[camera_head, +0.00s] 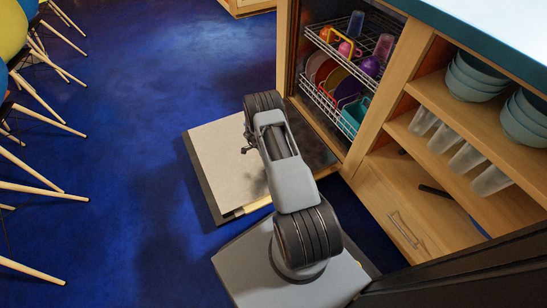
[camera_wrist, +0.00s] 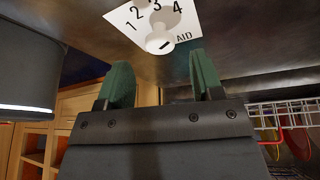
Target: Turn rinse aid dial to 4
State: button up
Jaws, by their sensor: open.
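The rinse aid dial (camera_wrist: 160,42) is a small pale round knob with a short dark mark on its face. It stands on a white label (camera_wrist: 122,18) printed with the numbers 1 to 4 and the letters "AID", on the metal inner face of the open dishwasher door (camera_head: 225,160). Which number the mark points to I cannot tell. My gripper (camera_wrist: 162,75) is open and empty, its two green fingers apart, with the dial in view between and beyond their tips. In the head view my arm hides the dial and my fingers.
The dishwasher's wire racks (camera_head: 335,75) hold cups, plates and bowls, to the right of the door. A wooden shelf unit (camera_head: 440,150) with bowls and glasses stands further right. Chairs (camera_head: 30,180) line the left. Blue floor (camera_head: 140,190) between is clear.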

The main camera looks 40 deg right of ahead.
jog(key=p+v, duration=0.3)
jog(key=v, duration=0.7)
